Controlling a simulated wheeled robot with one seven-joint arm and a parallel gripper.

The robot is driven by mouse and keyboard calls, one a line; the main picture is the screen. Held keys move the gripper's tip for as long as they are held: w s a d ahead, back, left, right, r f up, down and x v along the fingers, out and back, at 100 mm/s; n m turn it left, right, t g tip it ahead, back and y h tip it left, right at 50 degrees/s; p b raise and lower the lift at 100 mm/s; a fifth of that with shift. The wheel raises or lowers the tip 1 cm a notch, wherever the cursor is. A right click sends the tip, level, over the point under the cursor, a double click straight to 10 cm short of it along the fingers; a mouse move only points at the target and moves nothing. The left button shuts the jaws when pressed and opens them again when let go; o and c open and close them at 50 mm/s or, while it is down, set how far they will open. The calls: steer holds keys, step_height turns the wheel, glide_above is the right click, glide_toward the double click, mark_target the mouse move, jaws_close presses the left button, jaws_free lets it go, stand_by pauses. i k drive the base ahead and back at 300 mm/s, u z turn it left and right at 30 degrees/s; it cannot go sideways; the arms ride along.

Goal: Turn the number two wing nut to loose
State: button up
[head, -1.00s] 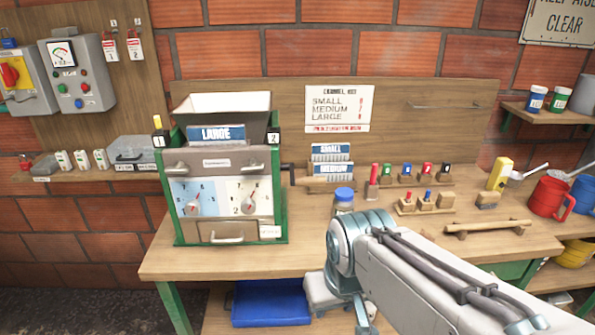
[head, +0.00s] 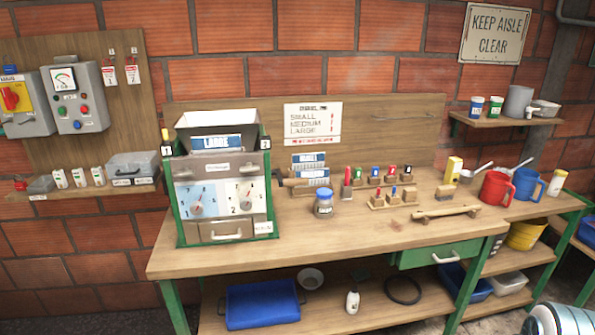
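The pulper (head: 222,195) stands at the left end of the wooden workbench, with a green frame, a grey hopper on top and two dials on its front. My gripper is not in view. Only a teal and white part of my arm shows at the bottom right corner, far from the pulper.
On the workbench (head: 370,228) are a blue-lidded jar (head: 324,203), several coloured pegs in wooden blocks and a wooden bar (head: 445,212). Red and blue mugs stand at the right. A blue bin (head: 262,303) sits on the shelf below. The bench front is clear.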

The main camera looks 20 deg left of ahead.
mark_target(249, 166)
steer(key=u, duration=0.9)
steer(key=i, duration=0.9)
steer(key=u, duration=0.35)
